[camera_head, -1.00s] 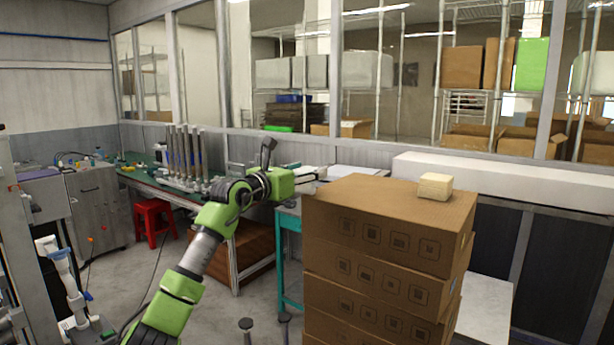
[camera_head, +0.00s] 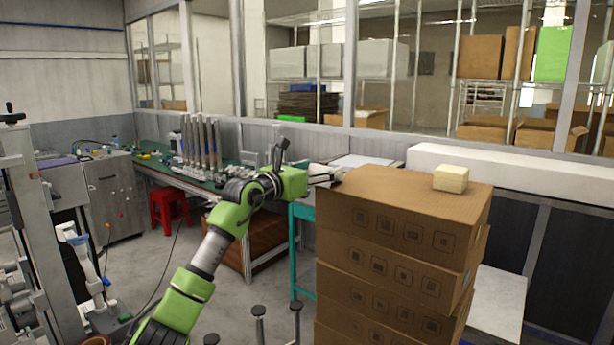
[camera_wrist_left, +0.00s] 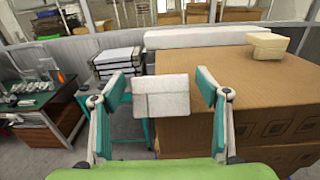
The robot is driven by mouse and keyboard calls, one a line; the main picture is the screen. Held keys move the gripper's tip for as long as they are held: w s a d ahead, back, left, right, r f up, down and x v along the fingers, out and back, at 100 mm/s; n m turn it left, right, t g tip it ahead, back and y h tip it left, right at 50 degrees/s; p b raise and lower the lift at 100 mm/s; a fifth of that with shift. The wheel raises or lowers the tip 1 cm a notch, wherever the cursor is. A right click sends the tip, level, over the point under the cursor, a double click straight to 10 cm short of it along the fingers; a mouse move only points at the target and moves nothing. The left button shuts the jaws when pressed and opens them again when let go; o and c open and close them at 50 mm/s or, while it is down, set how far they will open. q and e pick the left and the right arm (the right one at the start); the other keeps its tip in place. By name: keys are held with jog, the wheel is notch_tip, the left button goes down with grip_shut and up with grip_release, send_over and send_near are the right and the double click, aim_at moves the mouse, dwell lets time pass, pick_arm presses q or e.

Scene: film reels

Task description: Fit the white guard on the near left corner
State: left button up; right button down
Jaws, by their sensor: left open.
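My left gripper (camera_head: 322,174) is at the left end of the stack's top box. In the left wrist view its two teal-padded fingers (camera_wrist_left: 161,86) stand apart, open. The white guard (camera_wrist_left: 162,98), a creased white piece, shows between them at the left edge of the top cardboard box (camera_wrist_left: 235,85). I cannot tell whether it touches the box or a finger. In the head view the top box (camera_head: 400,225) shows its front and top, and the guard is too small to tell from the gripper. My right gripper is not in view.
A cream block (camera_head: 450,178) lies on the top box. A teal-framed table (camera_head: 301,240) stands left of the stack, and a long workbench (camera_head: 150,165) runs along the window wall. A red stool (camera_head: 169,205) stands on the floor. A white ledge (camera_head: 510,175) runs behind the stack.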

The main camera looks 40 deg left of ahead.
pick_arm(q)
jog(key=s+d+b, duration=0.1)
jog(key=s+b, duration=0.5)
jog(key=s, duration=0.5)
